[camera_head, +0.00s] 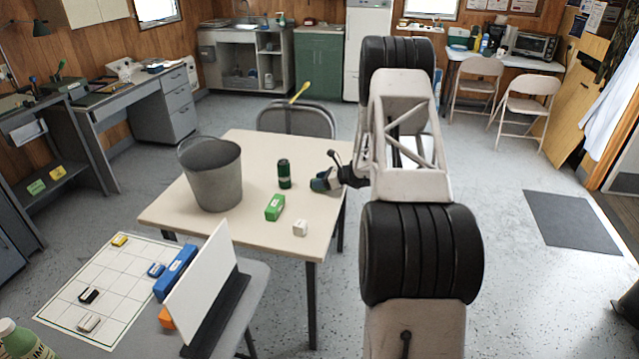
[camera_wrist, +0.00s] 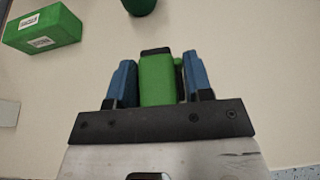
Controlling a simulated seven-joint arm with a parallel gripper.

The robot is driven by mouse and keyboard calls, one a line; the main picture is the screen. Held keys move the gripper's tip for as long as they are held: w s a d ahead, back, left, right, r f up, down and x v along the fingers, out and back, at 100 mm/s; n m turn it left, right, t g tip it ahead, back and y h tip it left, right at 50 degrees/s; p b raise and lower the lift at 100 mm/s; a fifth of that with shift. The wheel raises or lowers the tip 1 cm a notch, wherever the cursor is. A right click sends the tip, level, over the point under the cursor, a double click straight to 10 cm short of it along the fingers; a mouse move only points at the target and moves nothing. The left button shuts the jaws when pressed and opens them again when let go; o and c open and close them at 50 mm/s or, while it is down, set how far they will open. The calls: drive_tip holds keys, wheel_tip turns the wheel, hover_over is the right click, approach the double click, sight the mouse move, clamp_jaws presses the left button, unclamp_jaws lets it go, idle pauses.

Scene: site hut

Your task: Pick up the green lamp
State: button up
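The green lamp (camera_wrist: 157,80), a bright green body with a black top end, stands out between the two blue fingers of my gripper (camera_wrist: 160,82) in the wrist view. The left finger lies close against it; a thin dark strip shows beside the right finger. Whether the fingers press on it is not clear. In the head view my gripper (camera_head: 325,182) is low at the right part of the light table (camera_head: 240,237), and the lamp is mostly hidden there by the fingers.
A dark green can (camera_head: 284,174), a green box (camera_head: 275,207) and a small white block (camera_head: 300,229) stand left of my gripper. A grey bucket (camera_head: 213,175) stands at the table's left. A white panel (camera_head: 203,285) stands in front. The table between bucket and can is clear.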

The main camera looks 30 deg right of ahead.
drive_tip(key=shift+r, duration=0.65)
wheel_tip(320, 180, up, 2)
drive_tip(key=s+a, duration=0.2)
drive_tip(key=s, duration=0.3)
drive_tip(key=s+a+r, duration=0.1)
drive_tip(key=s+a, duration=0.1)
drive_tip(key=s, duration=0.2)
drive_tip(key=s+a, duration=0.2)
drive_tip(key=s, duration=0.3)
drive_tip(key=shift+s+a+r, duration=0.15)
drive_tip(key=shift+s, duration=0.2)
